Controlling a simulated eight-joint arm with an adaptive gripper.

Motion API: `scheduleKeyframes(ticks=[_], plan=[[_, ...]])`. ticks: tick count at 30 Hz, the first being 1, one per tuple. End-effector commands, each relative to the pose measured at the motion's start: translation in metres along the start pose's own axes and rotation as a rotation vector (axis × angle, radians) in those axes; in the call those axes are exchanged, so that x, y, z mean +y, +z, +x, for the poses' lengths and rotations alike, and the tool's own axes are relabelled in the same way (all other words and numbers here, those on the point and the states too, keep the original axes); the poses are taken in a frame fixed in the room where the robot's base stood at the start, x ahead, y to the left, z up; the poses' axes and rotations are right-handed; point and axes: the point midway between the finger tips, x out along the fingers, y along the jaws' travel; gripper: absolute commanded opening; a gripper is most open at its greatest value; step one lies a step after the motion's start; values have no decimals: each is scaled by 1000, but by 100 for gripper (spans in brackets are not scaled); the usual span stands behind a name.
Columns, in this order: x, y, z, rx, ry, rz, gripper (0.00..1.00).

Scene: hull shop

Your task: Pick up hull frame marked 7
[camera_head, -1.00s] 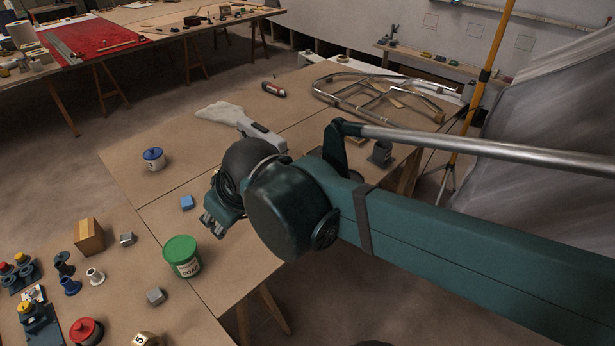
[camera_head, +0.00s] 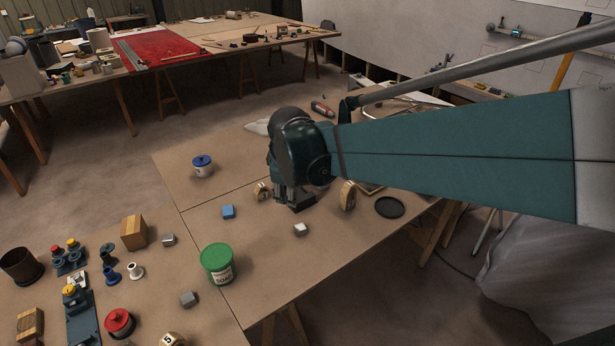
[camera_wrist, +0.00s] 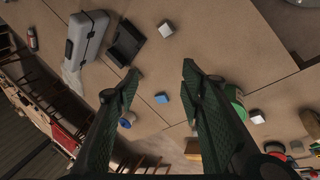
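I cannot read a 7 on anything in view. A round pale wooden piece (camera_head: 348,195) stands on the table right of my gripper, and a smaller-looking one (camera_head: 262,191) shows just left of it; no number is legible on either. Another wooden piece (camera_head: 172,340), marked 5, is cut off at the bottom edge. My gripper (camera_head: 280,190) hangs over the middle of the table and is partly hidden by my arm. In the wrist view my gripper (camera_wrist: 162,72) has its two fingers wide apart, with nothing between them but table beyond.
A dark box (camera_head: 302,203), a white block (camera_head: 300,229), a blue block (camera_head: 228,211) and a green tub (camera_head: 217,264) are near. A grey case (camera_wrist: 87,38) lies by the dark box. A dark disc (camera_head: 390,207) lies at right. Front-right table is clear.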

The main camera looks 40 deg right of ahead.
Motion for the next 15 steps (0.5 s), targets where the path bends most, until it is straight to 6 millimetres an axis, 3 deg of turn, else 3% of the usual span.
scheduleKeyframes(ticks=[15], plan=[[77,32,74,-121,-33,-302,39]])
